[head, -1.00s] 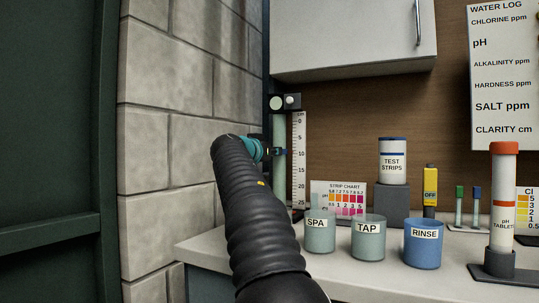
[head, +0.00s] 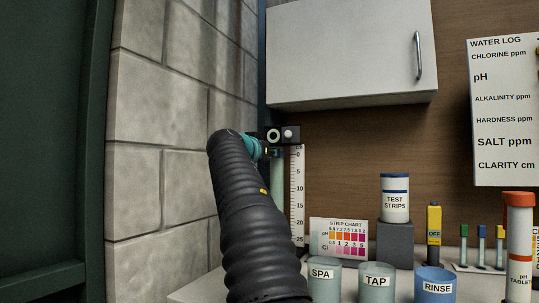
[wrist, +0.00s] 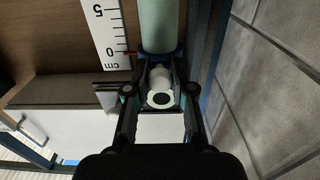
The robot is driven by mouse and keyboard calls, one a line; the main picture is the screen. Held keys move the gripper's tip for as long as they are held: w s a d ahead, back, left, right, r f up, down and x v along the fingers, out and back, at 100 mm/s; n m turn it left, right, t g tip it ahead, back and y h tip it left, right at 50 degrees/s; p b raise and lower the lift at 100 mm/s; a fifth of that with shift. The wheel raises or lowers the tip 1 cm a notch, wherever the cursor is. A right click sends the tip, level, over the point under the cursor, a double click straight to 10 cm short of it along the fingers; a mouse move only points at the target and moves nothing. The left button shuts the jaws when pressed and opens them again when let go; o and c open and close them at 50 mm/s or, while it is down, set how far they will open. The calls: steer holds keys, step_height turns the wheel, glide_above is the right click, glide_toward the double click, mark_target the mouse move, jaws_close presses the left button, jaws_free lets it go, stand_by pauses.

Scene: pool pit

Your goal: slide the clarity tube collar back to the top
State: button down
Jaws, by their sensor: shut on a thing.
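The clarity tube (head: 277,185) is a pale green upright tube beside a white cm scale (head: 298,195) in the head view. Its dark blue collar (head: 278,153) sits near the top, just under the dark top bracket (head: 283,134). In the wrist view, which shows the tube upside down, the collar (wrist: 150,56) has a red pointer (wrist: 128,52) close to the 0 mark. My gripper (wrist: 158,78) is shut on the collar, one finger each side. A white knob with a black centre (wrist: 160,98) shows between the fingers. My arm partly hides the tube's lower part.
A stone block wall (head: 180,110) stands close on the left. A white cupboard (head: 350,55) hangs above right. The strip chart (head: 339,239), SPA cup (head: 322,275), TAP cup (head: 376,281) and RINSE cup (head: 435,284) stand on the counter to the right.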

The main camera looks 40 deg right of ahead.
steer(key=shift+r, duration=0.35)
steer(key=c, duration=1)
jaws_free()
steer(key=shift+f, duration=0.1)
steer(key=v, duration=1.2)
steer(key=shift+s, duration=0.1)
